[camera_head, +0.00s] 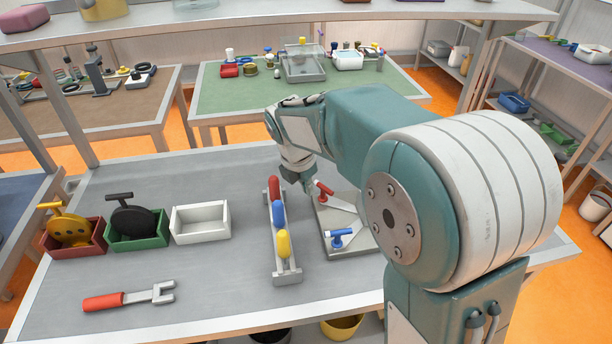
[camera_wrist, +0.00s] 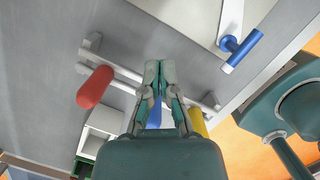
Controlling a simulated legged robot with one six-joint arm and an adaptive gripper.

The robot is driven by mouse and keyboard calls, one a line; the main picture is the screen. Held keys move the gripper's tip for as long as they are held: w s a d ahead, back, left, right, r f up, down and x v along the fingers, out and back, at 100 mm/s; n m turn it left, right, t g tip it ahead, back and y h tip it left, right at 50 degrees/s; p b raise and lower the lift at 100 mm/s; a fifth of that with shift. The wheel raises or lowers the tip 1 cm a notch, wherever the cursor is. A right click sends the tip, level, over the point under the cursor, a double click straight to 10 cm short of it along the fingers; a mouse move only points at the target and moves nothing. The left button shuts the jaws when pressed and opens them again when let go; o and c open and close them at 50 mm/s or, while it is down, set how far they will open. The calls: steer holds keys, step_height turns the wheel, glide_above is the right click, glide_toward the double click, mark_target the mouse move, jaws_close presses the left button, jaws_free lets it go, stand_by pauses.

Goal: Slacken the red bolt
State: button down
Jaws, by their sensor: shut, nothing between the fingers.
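The red bolt (camera_head: 323,190) has a short red cross handle and stands at the far part of a grey metal plate (camera_head: 348,246). My gripper (camera_head: 308,187) is shut and empty, pointing down just left of the red bolt in the head view, between it and a rack of tools. I cannot tell whether they touch. In the wrist view my gripper's fingers (camera_wrist: 160,66) are together above the rack; the red bolt does not show there. A blue bolt (camera_head: 341,238) stands on the near part of the plate and also shows in the wrist view (camera_wrist: 241,50).
The metal rack (camera_head: 285,278) holds red (camera_head: 273,187), blue (camera_head: 278,213) and yellow (camera_head: 283,244) handles. A red-handled fork wrench (camera_head: 130,296) lies at the left front. A white bin (camera_head: 201,234) stands behind it, beside green and dark red bins. The tabletop between wrench and rack is clear.

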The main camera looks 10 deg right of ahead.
mark_target(323, 193)
steer(key=x, duration=0.3)
steer(key=shift+f, duration=0.3)
steer(key=w+d, duration=0.1)
steer(key=d+f, duration=0.1)
steer(key=shift+w+d, duration=0.6)
steer(key=shift+d, duration=0.2)
steer(key=shift+s+d+n+t, duration=0.15)
steer(key=shift+d+n, duration=0.1)
steer(key=shift+n, duration=0.55)
steer(key=shift+w+d+n+t, duration=0.1)
steer(key=shift+d+n+t, duration=0.1)
steer(key=shift+n, duration=0.6)
steer(key=shift+w+d, duration=0.3)
steer(key=shift+d, duration=0.65)
stand_by(0.5)
stand_by(0.4)
